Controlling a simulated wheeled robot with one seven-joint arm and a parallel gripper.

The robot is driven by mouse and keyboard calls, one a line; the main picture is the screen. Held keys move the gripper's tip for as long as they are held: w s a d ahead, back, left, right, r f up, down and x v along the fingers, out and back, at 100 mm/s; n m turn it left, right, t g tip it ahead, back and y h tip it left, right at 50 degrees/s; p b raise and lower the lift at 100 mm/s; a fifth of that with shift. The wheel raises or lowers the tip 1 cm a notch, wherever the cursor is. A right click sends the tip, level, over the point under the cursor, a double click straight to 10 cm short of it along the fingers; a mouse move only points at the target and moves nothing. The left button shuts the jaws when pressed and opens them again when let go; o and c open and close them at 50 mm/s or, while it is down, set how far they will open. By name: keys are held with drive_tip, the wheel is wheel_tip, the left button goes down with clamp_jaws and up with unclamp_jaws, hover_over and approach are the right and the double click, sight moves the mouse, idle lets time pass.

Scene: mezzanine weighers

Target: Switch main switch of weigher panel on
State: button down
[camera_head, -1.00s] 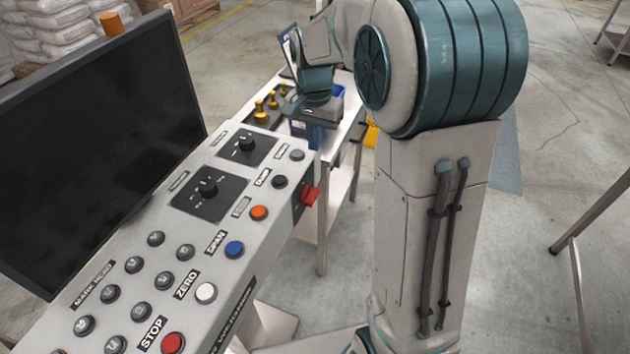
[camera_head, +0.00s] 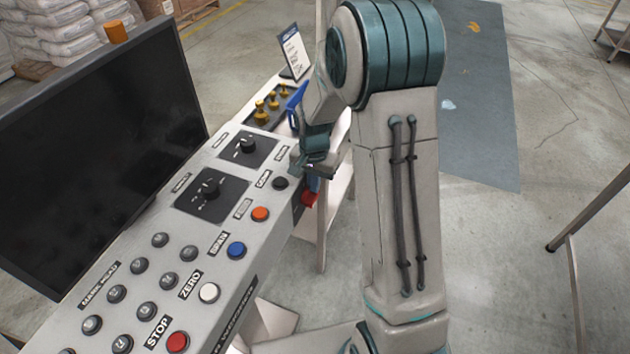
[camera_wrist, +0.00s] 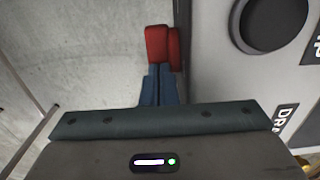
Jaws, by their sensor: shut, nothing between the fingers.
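The weigher panel (camera_head: 222,268) is a pale sloping console with buttons and two black rotary knobs. Its red main switch (camera_head: 310,199) sticks out from the right side face, partly hidden behind my gripper (camera_head: 314,183). In the wrist view the red switch handle (camera_wrist: 161,44) shows as two red parts beside the panel's edge. My gripper's blue fingers (camera_wrist: 158,74) are together and empty, their tips right at the handle's near end. Whether they touch it I cannot tell. The switch's on or off marking is not readable.
A dark monitor (camera_head: 95,135) stands along the panel's left. A black button (camera_wrist: 268,22) lies close to the right of my fingers. Behind are yellow-topped weights (camera_head: 262,112) and a sign card (camera_head: 294,52) on a bench.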

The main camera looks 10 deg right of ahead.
drive_tip(key=shift+f, duration=0.15)
drive_tip(key=shift+w+d+f+b, duration=0.25)
drive_tip(key=shift+w+f+b, duration=0.1)
drive_tip(key=shift+b, duration=0.7)
drive_tip(key=shift+r, duration=0.1)
drive_tip(key=shift+w+r+p, duration=0.15)
drive_tip(key=shift+r+p, duration=0.3)
drive_tip(key=shift+r, duration=0.1)
drive_tip(key=w+d+r, duration=0.1)
drive_tip(key=r, duration=0.5)
drive_tip(key=w+d+r, duration=0.2)
drive_tip(key=r, duration=0.4)
drive_tip(key=shift+w, duration=0.3)
